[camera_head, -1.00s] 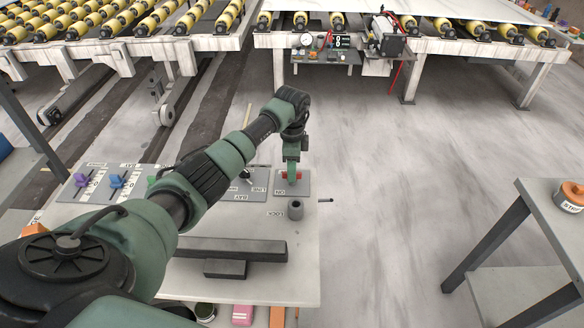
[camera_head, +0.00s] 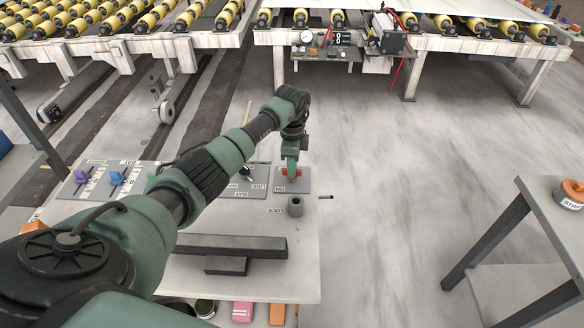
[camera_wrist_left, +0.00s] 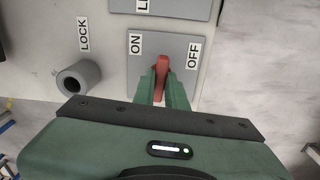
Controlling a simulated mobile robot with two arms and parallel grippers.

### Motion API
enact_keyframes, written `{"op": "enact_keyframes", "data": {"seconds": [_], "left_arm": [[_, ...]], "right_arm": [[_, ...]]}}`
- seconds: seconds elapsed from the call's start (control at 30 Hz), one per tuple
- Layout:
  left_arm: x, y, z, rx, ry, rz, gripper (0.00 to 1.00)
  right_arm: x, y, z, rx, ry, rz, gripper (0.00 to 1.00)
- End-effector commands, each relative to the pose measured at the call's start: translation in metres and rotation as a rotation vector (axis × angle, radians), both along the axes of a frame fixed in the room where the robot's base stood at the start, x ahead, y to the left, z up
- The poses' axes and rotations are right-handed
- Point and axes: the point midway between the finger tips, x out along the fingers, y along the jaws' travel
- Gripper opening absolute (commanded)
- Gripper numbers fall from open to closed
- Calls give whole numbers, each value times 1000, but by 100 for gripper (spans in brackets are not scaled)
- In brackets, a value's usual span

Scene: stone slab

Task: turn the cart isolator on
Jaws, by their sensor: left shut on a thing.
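The isolator is a red handle (camera_wrist_left: 161,78) on a grey plate (camera_wrist_left: 184,50) with an ON label to its left and an OFF label to its right in the left wrist view. The handle stands nearly upright in that view, between the two labels. My left gripper (camera_wrist_left: 160,90) is shut on it, a green finger on each side. In the head view the gripper (camera_head: 291,170) comes down onto the red handle from above and partly hides it. The ON label shows there; the OFF label is hidden. My right gripper is not in view.
A grey cylinder (camera_head: 295,206) by the LOCK label stands just in front of the plate. Purple and blue knobs (camera_head: 116,178) sit on a panel to the left. A dark bar (camera_head: 225,246) lies on the cart top. Floor to the right is clear up to a side table (camera_head: 540,200).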

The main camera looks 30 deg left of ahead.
Motion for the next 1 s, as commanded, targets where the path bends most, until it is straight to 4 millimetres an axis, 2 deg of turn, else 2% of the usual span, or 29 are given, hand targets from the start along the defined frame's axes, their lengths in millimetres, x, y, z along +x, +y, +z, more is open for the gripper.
{"op": "enact_keyframes", "data": {"seconds": [1.0], "left_arm": [[0, 1, -2, 0, -1, -912, 0]], "right_arm": [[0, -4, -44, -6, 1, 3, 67]]}}
